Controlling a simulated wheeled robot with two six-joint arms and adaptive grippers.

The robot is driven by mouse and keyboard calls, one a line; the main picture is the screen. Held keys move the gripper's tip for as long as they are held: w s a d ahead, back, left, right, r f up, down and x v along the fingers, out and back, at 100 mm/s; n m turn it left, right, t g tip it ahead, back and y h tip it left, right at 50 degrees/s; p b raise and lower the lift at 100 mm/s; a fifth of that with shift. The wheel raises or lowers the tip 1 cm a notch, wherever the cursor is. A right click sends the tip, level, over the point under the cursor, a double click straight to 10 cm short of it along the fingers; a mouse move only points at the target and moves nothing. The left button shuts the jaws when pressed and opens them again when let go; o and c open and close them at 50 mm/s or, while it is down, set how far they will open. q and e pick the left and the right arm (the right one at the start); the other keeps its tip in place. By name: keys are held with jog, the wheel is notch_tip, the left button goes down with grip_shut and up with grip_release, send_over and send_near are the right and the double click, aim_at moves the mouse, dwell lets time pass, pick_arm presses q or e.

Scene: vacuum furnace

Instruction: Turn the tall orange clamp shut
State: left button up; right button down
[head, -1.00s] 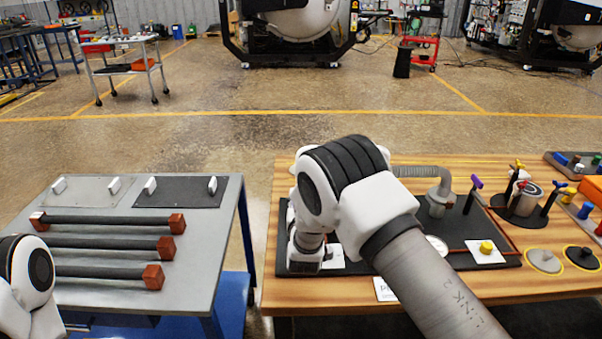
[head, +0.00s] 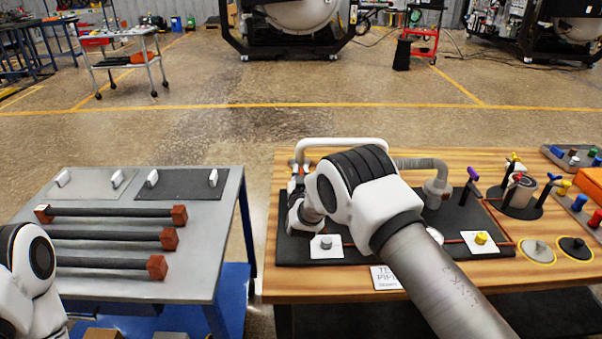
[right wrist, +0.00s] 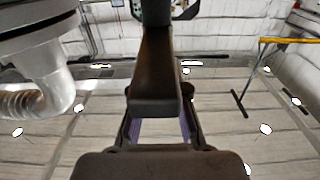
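In the head view my right gripper (head: 296,181) is at the back left of the black panel, partly hidden by my own wrist. Small brownish-orange parts show there, beside a white pipe (head: 340,142); I cannot tell which belong to the tall orange clamp. In the right wrist view a dark brown bar (right wrist: 155,75) points at the camera, its near end between my right gripper's fingers (right wrist: 163,130). It may be the clamp's handle in shadow; contact with the fingers cannot be judged. My left gripper is out of view.
A grey corrugated hose (head: 418,163) runs behind my right arm. A purple-handled clamp (head: 473,175) and several coloured handles stand to the right. White plates with a grey knob (head: 326,242) and a yellow knob (head: 481,238) lie in front. A grey table (head: 120,205) holds several rods.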

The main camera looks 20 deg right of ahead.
jog(key=n+y+b, duration=0.2)
jog(key=y, duration=0.1)
jog(key=n+y+b, duration=0.1)
jog(key=n+y, duration=0.1)
jog(key=y, duration=0.1)
jog(key=shift+d+f+t+y+b, duration=0.2)
jog(key=shift+t+y+b, duration=0.1)
jog(key=shift+y+b, duration=0.1)
jog(key=shift+a+r+n+g+y+b, duration=0.1)
jog(key=shift+n+g+y+b, duration=0.25)
jog(key=shift+n+y, duration=0.65)
jog(key=shift+a+r+n+g+y+b, duration=0.1)
jog(key=shift+n+g+y+b, duration=0.15)
jog(key=shift+n+y+b, duration=0.7)
jog(key=shift+y+p, duration=0.5)
jog(key=shift+y, duration=0.05)
jog(key=c, duration=1.2)
grip_release()
jog(key=shift+w+f, duration=0.1)
jog(key=v, duration=1.2)
